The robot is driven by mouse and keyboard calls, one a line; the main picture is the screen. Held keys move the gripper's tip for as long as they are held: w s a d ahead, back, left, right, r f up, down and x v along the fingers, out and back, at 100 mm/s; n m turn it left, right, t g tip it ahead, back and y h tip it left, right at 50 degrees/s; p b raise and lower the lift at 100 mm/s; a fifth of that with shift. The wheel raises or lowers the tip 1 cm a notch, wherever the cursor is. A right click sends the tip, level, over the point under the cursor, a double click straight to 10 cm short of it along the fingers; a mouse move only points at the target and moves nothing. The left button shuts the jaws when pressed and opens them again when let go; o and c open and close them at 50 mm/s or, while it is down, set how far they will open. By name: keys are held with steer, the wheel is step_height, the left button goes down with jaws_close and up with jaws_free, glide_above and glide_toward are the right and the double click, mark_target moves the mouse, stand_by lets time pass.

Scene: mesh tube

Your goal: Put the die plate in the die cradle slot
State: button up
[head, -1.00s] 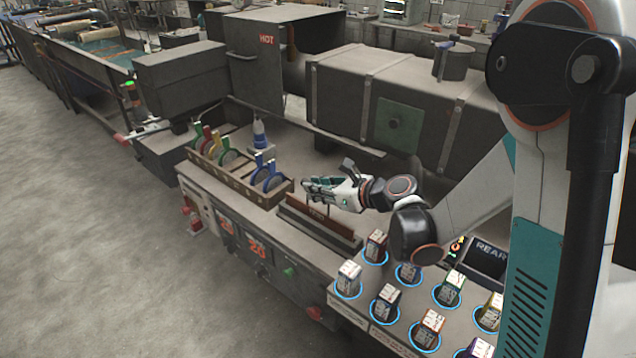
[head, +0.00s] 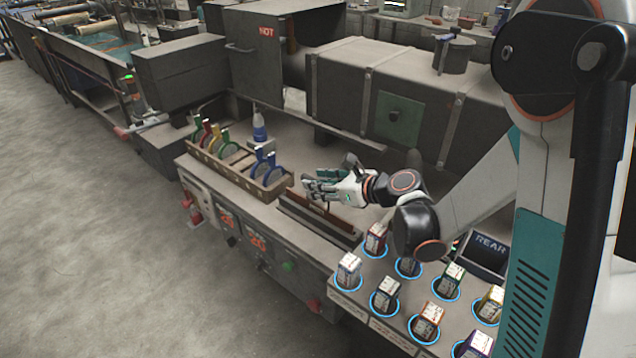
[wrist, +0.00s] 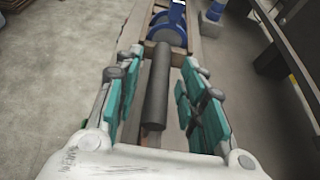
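Several die plates, ring-shaped with coloured handles, stand in a brown slotted rack (head: 218,171) in the head view: a green one (head: 197,135), a red one, a yellow one and blue ones (head: 268,168) at its right end. Blue plates (wrist: 166,28) also show ahead in the wrist view. My gripper (head: 308,186) is right of the rack, above a long brown holder (head: 322,222). Its teal-padded fingers (wrist: 158,95) are apart, with a dark round bar (wrist: 158,90) visible between them; no contact is visible. I cannot tell which part is the cradle slot.
Several small boxes in blue-lit rings (head: 386,293) fill the counter at front right. The floor at left is clear.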

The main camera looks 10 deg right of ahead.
steer(key=p+v, duration=0.2)
steer(key=v, duration=0.9)
steer(key=shift+s, duration=0.1)
steer(key=s+a+r+n+g+h+p, duration=0.1)
steer(key=s+r+n+g+h, duration=0.15)
steer(key=s+n, duration=0.3)
steer(key=s+a+r+n+g+h, duration=0.1)
steer(key=s+r+n, duration=0.2)
steer(key=s+n, duration=0.3)
steer(key=s+d+n+h, duration=0.2)
steer(key=s+d+n, duration=0.1)
steer(key=n, duration=0.4)
steer(key=s+d+r+n+t+h, duration=0.1)
steer(key=s+d+n+h, duration=0.2)
steer(key=s+n, duration=0.3)
steer(key=shift+s+d+r+n+h, duration=0.3)
steer(key=shift+d+n, duration=0.35)
steer(key=shift+n, duration=0.4)
steer(key=shift+w, duration=0.1)
